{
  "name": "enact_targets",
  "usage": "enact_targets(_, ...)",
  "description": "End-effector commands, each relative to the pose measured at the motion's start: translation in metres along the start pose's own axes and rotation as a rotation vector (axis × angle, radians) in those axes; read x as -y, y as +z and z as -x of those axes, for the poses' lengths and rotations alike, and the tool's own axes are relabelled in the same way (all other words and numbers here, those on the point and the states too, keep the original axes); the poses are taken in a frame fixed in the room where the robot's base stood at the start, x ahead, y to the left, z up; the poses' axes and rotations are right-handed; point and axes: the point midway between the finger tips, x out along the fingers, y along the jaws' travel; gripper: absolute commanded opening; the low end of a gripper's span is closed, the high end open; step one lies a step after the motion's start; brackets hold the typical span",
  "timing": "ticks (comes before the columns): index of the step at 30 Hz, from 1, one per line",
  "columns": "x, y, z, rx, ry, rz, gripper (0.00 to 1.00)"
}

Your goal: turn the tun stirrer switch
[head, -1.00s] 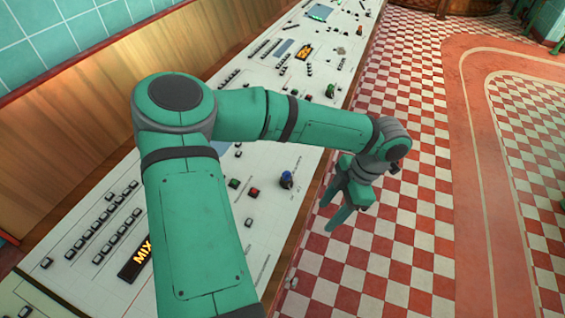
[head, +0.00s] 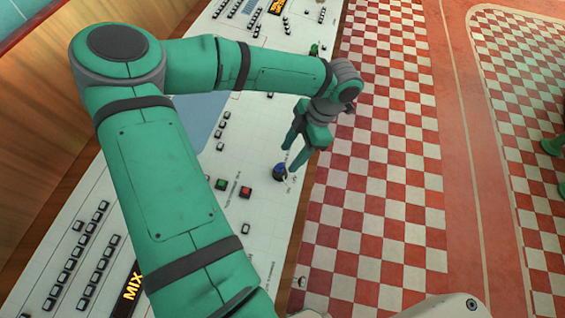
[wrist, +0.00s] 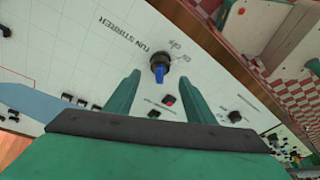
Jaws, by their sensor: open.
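The tun stirrer switch (head: 280,172) is a blue knob on a dark round base, near the right edge of the white control panel (head: 262,210). In the wrist view the blue switch (wrist: 159,68) sits beside the printed words TUN STIRRER, ahead of and between my fingertips. My gripper (head: 297,162) is open and empty, its green fingers pointing down just above and beside the switch. In the wrist view my gripper (wrist: 163,80) shows both fingers apart, with nothing between them touching the knob as far as I can tell.
A red button (head: 246,191) and a green button (head: 221,184) sit left of the switch. Several black buttons and an orange lit MIX display (head: 132,286) are on the panel.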

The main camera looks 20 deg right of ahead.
Motion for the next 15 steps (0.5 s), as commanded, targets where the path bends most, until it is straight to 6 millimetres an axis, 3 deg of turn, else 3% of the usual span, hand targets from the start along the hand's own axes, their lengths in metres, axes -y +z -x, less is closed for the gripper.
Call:
enact_targets(7, 0.001, 0.001, -0.042, 0.000, -0.002, -0.002, 0.50)
enact_targets(15, 0.001, 0.001, -0.064, 0.001, 0.000, -0.002, 0.50)
